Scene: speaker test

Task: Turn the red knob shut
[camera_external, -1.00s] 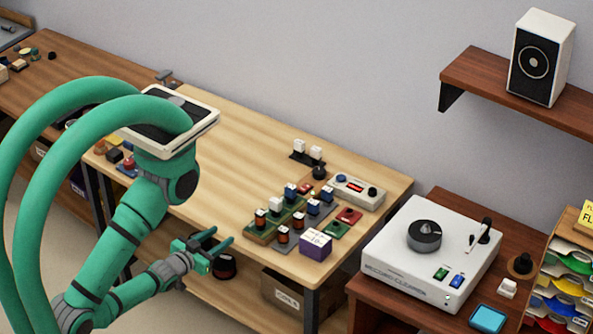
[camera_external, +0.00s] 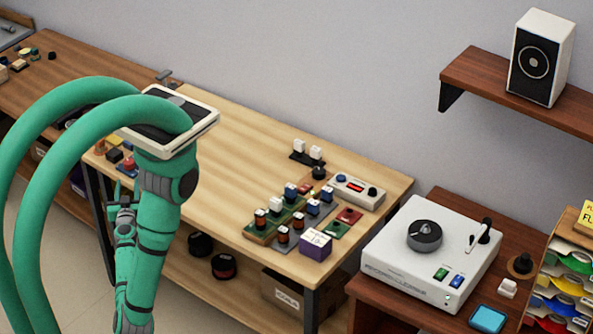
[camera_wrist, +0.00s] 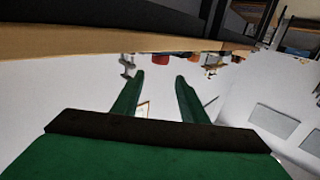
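I cannot single out a red knob with certainty. A small red piece (camera_external: 130,163) lies on the light wooden table's left end, close to my arm, among small dark and orange pieces. Small red-orange shapes (camera_wrist: 163,58) show beyond the fingertips, too small to identify. In the external view my forearm hangs low beside the table's left front, and the fingertips are hard to make out.
The light wooden table (camera_external: 235,135) is bare in its middle. Circuit boards with several blocks and a purple box (camera_external: 316,245) crowd its right end. A white turntable-like device (camera_external: 395,265) with a dark dial (camera_external: 424,236) stands farther right. A speaker (camera_external: 540,58) sits on a wall shelf.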

